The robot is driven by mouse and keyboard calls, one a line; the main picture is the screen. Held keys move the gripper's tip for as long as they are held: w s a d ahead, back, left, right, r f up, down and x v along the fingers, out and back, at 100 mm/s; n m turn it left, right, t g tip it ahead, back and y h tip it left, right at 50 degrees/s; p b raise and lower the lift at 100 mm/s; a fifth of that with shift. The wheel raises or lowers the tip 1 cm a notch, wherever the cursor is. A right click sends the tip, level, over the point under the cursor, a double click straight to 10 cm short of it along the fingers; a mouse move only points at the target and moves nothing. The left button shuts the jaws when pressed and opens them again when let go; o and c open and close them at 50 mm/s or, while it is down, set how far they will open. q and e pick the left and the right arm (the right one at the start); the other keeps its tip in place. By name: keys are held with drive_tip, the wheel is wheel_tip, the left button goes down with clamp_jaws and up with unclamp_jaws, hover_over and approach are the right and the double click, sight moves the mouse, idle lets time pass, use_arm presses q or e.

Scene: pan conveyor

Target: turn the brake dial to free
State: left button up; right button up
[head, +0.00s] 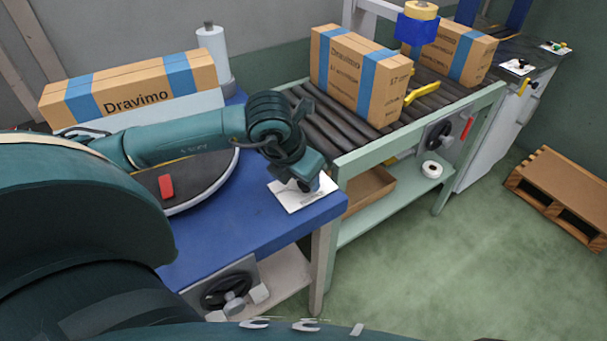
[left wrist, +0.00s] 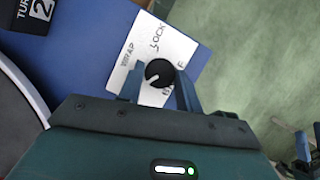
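The brake dial (left wrist: 159,73) is a round black knob with a white mark on its lower left part, on a white label plate (left wrist: 150,45). The plate lies at the corner of the blue table and also shows in the head view (head: 291,199). I read "WRAP" and "LOCK" on it; a third word beside the right finger is partly covered. My left gripper (left wrist: 160,82) has one finger on each side of the dial. I cannot tell whether the fingers touch it. In the head view my left gripper (head: 306,184) points down over the plate and hides the dial. My right gripper is not in view.
A turntable (head: 190,205) with a red piece (head: 166,187) stands left on the blue table (head: 315,222). A roller conveyor (head: 325,127) carrying boxes (head: 362,72) lies behind right. A handwheel (head: 226,290) sits below the table. Green floor at the right is clear, with a pallet (head: 560,195) beyond.

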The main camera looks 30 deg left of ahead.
use_arm(q)
drive_tip(key=o, duration=0.4)
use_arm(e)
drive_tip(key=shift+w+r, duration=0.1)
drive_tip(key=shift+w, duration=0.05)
use_arm(q)
drive_tip(key=shift+r, duration=0.1)
drive_tip(key=p+v, duration=0.1)
drive_tip(key=v, duration=1.2)
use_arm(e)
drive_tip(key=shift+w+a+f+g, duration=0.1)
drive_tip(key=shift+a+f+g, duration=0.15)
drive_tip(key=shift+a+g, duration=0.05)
use_arm(q)
drive_tip(key=shift+s, duration=0.1)
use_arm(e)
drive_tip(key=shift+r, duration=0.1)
